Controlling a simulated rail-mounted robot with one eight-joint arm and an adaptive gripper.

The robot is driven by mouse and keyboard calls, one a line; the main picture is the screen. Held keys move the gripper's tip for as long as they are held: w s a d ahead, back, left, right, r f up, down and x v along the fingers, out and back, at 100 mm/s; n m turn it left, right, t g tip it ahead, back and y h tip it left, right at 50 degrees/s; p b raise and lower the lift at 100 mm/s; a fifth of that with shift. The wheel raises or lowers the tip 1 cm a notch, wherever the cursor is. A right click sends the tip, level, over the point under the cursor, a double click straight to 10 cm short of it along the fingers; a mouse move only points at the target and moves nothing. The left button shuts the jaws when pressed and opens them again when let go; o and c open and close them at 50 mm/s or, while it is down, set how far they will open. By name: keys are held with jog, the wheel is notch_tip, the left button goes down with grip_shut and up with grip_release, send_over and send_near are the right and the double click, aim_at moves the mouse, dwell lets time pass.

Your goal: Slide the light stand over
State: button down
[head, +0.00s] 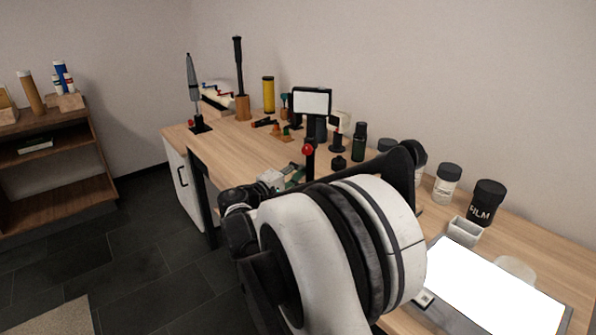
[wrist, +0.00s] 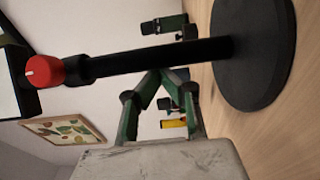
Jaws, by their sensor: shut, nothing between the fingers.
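The light stand has a black post with a red knob (head: 307,149) and a panel with a pale face (head: 311,101) above it. In the wrist view, turned sideways, its black post (wrist: 165,57) runs from the red knob (wrist: 44,72) to a round black base (wrist: 258,45) on the wood. My gripper (wrist: 155,72) has green fingers whose tips meet, empty, right at the post; I cannot tell if they touch it. In the head view my gripper (head: 292,178) is beside the post, and my arm hides the stand's base.
The wooden table (head: 225,148) holds a dark bottle (head: 359,142), a yellow cylinder (head: 268,94) and small tools behind the stand. A film jar (head: 486,203) and a bright light pad (head: 490,285) are at the right. Bare tabletop shows left of the stand.

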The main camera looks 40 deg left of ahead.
jog(key=shift+d, duration=0.1)
jog(key=s+d, duration=0.1)
jog(key=d, duration=0.3)
jog(key=s+d, duration=0.1)
jog(key=d, duration=0.1)
jog(key=shift+s+b, duration=0.3)
jog(key=shift+a, duration=0.1)
